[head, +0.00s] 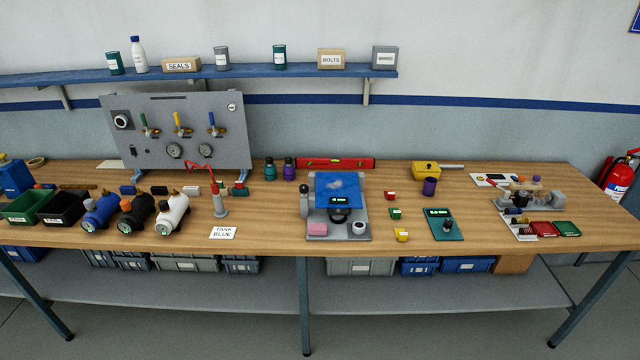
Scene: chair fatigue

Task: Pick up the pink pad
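The pink pad (318,229) is a small flat block. It lies at the front left corner of a grey board (345,237) near the middle of the workbench. A dark round piece (339,215) and a small white cup-like piece (359,227) are on the same board, to the right of the pad. A blue panel (338,187) rises behind them. A grey bottle-like item (304,204) stands at the board's left edge. Neither of my grippers shows in the head view.
A red level (335,163) lies behind. A shelf (200,77) hangs above.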

